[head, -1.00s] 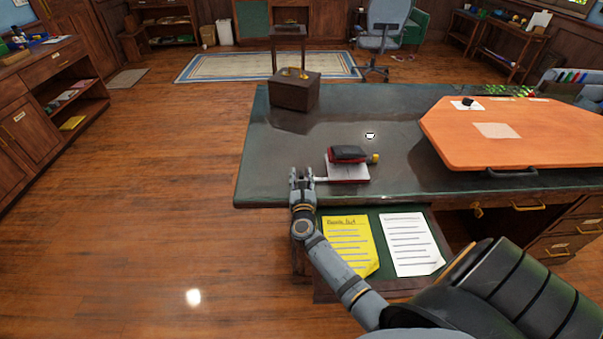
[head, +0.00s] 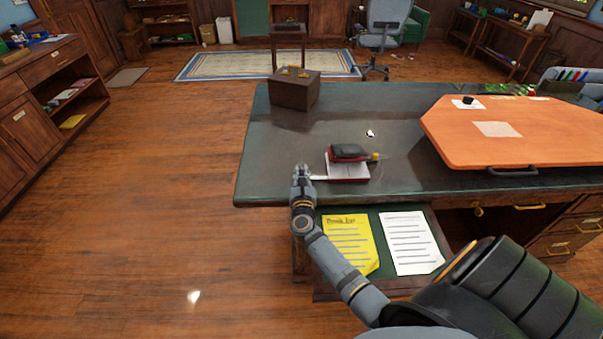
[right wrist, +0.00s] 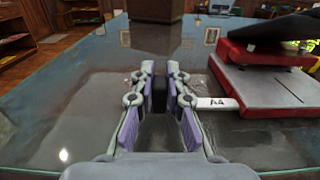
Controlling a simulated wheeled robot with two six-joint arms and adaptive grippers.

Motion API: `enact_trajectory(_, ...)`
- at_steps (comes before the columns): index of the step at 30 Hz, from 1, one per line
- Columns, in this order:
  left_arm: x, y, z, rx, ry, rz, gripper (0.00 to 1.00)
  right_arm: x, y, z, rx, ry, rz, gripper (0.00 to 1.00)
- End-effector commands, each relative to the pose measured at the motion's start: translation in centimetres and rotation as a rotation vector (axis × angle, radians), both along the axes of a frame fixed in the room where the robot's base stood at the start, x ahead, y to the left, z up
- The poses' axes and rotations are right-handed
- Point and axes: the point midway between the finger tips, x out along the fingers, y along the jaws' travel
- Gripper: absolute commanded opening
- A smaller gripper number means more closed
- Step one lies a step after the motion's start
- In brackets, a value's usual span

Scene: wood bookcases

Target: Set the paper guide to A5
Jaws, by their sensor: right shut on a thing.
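The hole punch, with a red and white base (head: 348,172) and a black top (head: 347,152), stands on the dark desk. In the right wrist view its base (right wrist: 270,88) is at the right. A white guide strip (right wrist: 215,103) marked "A4" sticks out of the base's left side. In the head view the strip (head: 319,178) is a small pale bar. My right gripper (head: 301,171) is at the strip's outer end. In the right wrist view the gripper (right wrist: 159,98) is shut on a dark end piece of the guide. My left gripper is not in view.
The desk top (head: 270,150) is clear to the left of the punch. A wooden box (head: 295,93) stands at the back left. An orange board (head: 470,140) lies at the right. Below, an open drawer holds a yellow sheet (head: 348,245) and a white sheet (head: 411,243).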

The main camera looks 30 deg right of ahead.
Motion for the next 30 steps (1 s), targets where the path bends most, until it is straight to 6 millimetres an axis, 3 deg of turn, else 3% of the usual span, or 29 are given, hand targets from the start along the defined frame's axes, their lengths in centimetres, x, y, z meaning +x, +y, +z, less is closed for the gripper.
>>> enact_trajectory(10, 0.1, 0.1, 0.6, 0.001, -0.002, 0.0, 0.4, -2.4, -3.8, 0.0, -0.003, 0.002, -0.001, 0.0)
enact_trajectory(19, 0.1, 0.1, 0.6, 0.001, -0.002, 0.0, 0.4, -2.6, -4.1, -0.1, -0.001, 0.001, -0.002, 0.0)
enact_trajectory(20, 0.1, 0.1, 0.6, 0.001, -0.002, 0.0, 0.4, -2.6, -4.1, -0.1, -0.001, 0.001, -0.002, 0.14)
enact_trajectory(25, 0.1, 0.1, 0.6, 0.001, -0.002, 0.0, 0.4, -2.5, -4.1, 0.0, -0.001, 0.001, -0.002, 0.37)
enact_trajectory(30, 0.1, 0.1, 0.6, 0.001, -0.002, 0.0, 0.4, -2.5, -4.1, 0.0, 0.0, 0.0, -0.001, 0.37)
